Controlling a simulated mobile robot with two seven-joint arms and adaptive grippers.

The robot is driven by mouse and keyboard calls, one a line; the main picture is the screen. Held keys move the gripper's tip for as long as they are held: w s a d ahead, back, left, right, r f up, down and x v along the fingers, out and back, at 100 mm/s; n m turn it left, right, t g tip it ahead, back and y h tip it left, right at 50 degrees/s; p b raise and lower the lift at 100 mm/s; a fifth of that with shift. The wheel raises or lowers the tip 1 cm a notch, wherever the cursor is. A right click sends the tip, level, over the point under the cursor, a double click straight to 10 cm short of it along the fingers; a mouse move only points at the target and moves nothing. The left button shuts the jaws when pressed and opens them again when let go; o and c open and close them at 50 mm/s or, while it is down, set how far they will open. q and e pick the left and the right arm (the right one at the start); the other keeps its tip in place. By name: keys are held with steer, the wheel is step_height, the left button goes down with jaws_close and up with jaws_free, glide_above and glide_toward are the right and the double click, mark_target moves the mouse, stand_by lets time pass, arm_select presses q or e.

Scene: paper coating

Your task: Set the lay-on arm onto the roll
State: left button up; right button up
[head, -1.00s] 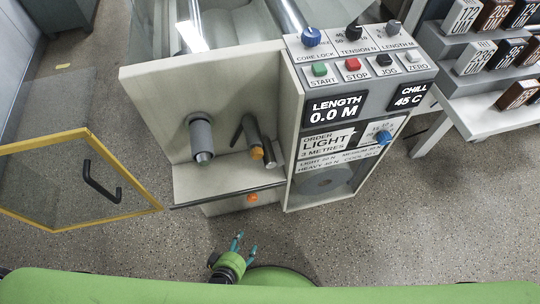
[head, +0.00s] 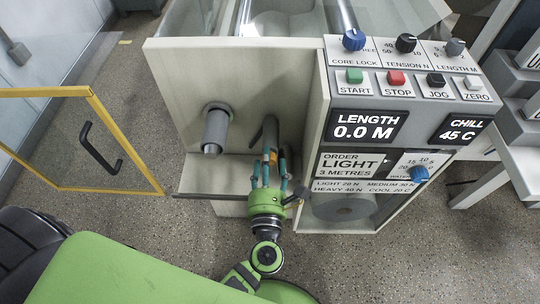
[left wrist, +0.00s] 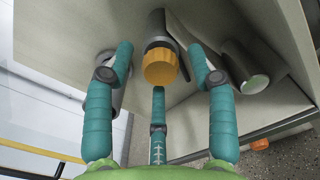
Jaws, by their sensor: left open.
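The lay-on arm, a dark grey bar (head: 270,132) with an orange knob (head: 271,156) at its end, projects from the machine's pale panel. The orange knob also shows large in the left wrist view (left wrist: 159,66). A grey roll (head: 216,130) sticks out of the panel to the left of the arm, apart from it in the head view. My left gripper (head: 269,168) is open, its teal fingers spread around the orange knob. In the left wrist view the fingers (left wrist: 160,70) stand to both sides of and below the knob; contact is not visible. My right gripper is out of view.
A yellow-framed door (head: 130,135) with a black handle stands open at the left. The control panel (head: 405,90) is at the right, reading length 0.0 M and order LIGHT. A ledge (head: 200,175) lies below the roll. A roller (left wrist: 250,75) is close to the right finger.

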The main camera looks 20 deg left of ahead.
arm_select(q)
steer(key=shift+w+a, duration=0.15)
steer(key=shift+w, duration=0.65)
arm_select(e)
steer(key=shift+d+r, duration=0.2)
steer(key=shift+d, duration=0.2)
arm_select(q)
jaws_close()
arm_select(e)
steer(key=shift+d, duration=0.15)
